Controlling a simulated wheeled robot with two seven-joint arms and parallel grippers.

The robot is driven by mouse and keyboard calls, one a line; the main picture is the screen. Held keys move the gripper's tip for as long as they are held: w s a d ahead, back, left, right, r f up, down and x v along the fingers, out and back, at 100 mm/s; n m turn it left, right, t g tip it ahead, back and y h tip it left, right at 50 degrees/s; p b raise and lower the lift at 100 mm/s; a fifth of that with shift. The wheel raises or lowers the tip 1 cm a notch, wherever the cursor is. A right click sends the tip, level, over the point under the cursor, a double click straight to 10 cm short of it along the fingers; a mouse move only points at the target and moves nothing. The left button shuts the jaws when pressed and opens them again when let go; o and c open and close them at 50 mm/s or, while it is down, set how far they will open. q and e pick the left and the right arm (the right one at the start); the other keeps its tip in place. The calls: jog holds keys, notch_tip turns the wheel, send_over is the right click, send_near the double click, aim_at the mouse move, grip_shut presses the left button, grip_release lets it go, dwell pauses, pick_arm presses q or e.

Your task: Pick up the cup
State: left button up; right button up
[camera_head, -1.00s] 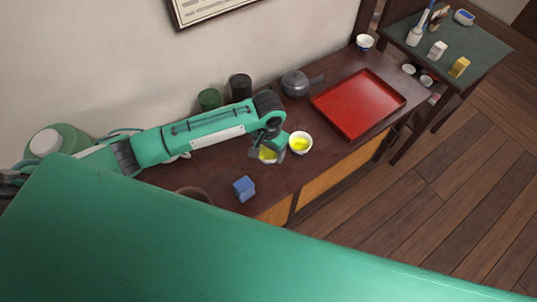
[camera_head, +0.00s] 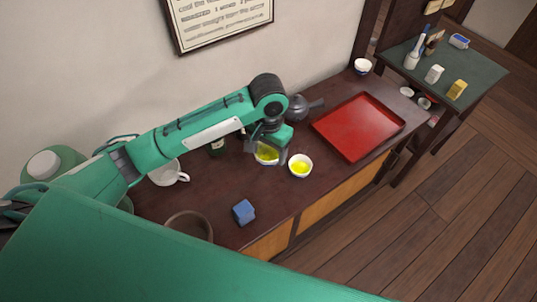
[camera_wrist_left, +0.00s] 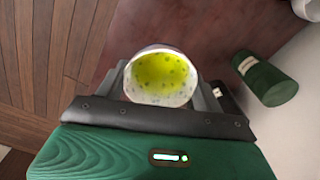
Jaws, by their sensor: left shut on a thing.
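A small white cup (camera_head: 267,157) with yellow-green liquid sits between the fingers of my left gripper (camera_head: 266,147). The left gripper is shut on this cup and appears to hold it above the dark wooden counter. In the left wrist view the cup (camera_wrist_left: 160,101) is seen from above between the two fingers, with its liquid inside. A second white cup (camera_head: 301,175) with yellow liquid stands on the counter just to the right, apart from the gripper. My right gripper is not in view.
A red tray (camera_head: 358,128) lies right of the cups, with a grey teapot (camera_head: 298,108) behind. A green canister (camera_wrist_left: 268,84) shows in the wrist view.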

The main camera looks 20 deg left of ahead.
pick_arm(q)
jog(key=shift+r, duration=0.9)
dwell(0.4)
